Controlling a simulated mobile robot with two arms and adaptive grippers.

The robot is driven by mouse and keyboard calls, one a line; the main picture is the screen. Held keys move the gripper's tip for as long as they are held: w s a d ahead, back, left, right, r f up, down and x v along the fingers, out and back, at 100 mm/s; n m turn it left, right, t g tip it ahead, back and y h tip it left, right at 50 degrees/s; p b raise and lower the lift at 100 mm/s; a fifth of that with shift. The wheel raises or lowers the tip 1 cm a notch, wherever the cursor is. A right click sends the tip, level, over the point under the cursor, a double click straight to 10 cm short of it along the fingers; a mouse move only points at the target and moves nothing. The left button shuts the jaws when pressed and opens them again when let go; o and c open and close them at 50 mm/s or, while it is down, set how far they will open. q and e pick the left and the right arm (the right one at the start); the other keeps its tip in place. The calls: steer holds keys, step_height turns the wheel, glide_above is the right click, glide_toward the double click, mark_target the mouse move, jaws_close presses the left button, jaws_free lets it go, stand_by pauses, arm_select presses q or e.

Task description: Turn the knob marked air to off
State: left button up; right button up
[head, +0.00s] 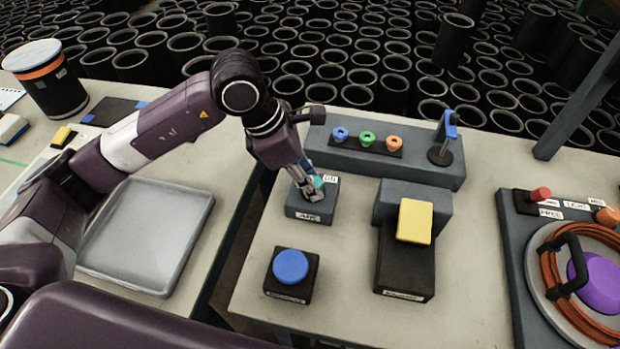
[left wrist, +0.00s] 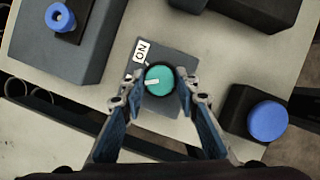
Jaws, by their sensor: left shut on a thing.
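The air knob (left wrist: 159,81) is a round teal knob with a white pointer bar, on a grey box (head: 310,216). In the left wrist view its pointer lies toward the left, a little below the "ON" label (left wrist: 142,50). The box's front carries a label (head: 309,217) that reads AIR. My left gripper (head: 312,190) comes down over the box from above, with its fingers on both sides of the knob, shut on it. In the head view the fingers hide most of the knob. No off label is readable. My right gripper is not seen.
A blue push button (head: 290,267) on a black box stands in front of the knob box. A yellow block (head: 414,221) on a black and grey stand is to the right. Behind is a grey block (head: 342,161) with coloured sleeves. A grey tray (head: 150,235) lies left.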

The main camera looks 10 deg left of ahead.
arm_select(q)
steer(key=o, duration=1.1)
steer(key=shift+r, duration=0.2)
steer(key=v, duration=1.1)
steer(key=shift+a+r, duration=0.15)
steer(key=shift+r, duration=0.15)
